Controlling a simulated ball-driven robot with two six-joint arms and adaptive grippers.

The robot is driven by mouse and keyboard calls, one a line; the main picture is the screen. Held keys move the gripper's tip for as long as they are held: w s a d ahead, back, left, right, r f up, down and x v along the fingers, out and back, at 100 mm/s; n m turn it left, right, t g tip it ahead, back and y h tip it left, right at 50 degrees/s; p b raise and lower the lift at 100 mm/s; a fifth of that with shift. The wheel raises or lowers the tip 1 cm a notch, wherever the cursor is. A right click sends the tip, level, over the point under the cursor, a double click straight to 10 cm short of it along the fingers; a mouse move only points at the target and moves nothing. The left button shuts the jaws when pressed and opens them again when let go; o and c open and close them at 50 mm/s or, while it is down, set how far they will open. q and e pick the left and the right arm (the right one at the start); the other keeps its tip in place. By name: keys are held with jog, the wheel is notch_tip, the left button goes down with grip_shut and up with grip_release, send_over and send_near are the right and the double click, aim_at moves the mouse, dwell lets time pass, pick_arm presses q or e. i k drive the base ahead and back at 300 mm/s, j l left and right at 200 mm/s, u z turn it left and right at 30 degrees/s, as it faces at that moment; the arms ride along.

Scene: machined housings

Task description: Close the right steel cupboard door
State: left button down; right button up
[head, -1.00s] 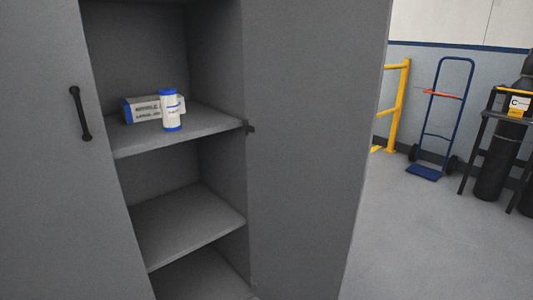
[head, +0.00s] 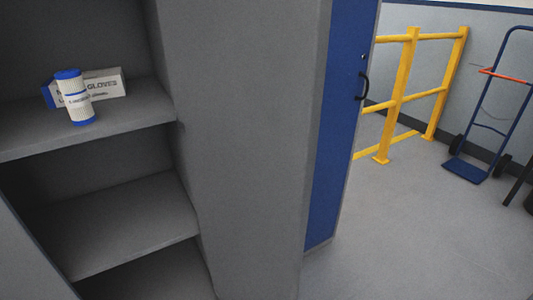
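The grey steel cupboard stands open in the head view, with its shelves (head: 90,128) showing at left. The right cupboard door (head: 240,150) stands swung open, its plain grey face toward me, filling the middle of the view. A sliver of another grey panel with a bluish edge, perhaps the left door (head: 25,265), shows at the lower left. Neither of my grippers is in view.
A blue panel (head: 335,140) with a black handle (head: 363,87) stands just beyond the door's right edge. A white-and-blue tub (head: 76,98) and a gloves box (head: 105,84) sit on a shelf. Yellow railing (head: 399,95) and a blue hand truck (head: 490,130) stand behind open floor.

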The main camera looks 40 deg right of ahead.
aim_at(248, 78)
jog(key=k+l, duration=0.1)
jog(key=l, duration=1.4)
